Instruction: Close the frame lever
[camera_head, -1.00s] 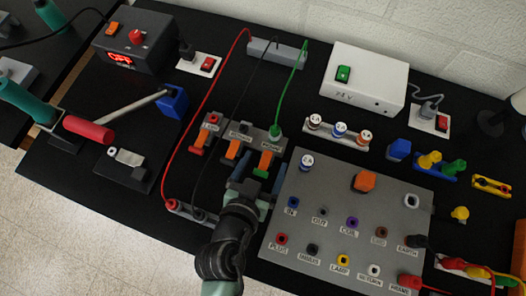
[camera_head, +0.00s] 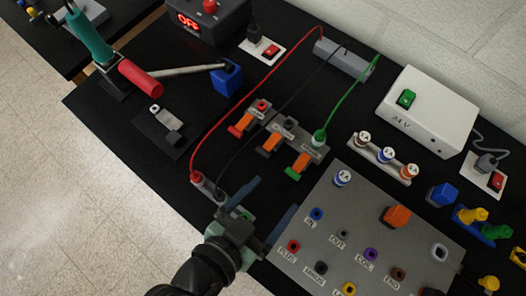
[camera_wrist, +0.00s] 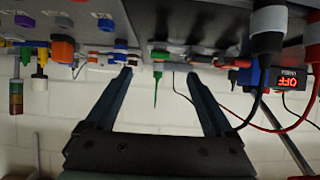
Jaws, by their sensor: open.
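The lever block holds three orange levers in a row. The lever at the green-wire end (camera_head: 302,160), probably the frame lever, has a green tip; its label is too small to read surely. The wrist view shows both fingers (camera_wrist: 160,73) with a wide gap.
A grey panel (camera_head: 335,215) with sockets lies close to the right finger. A small socket strip (camera_head: 207,189) with red and black plugs lies left of my gripper. Red, black and green wires (camera_head: 357,97) run to a grey bar. Bare black table (camera_head: 140,165) lies at left.

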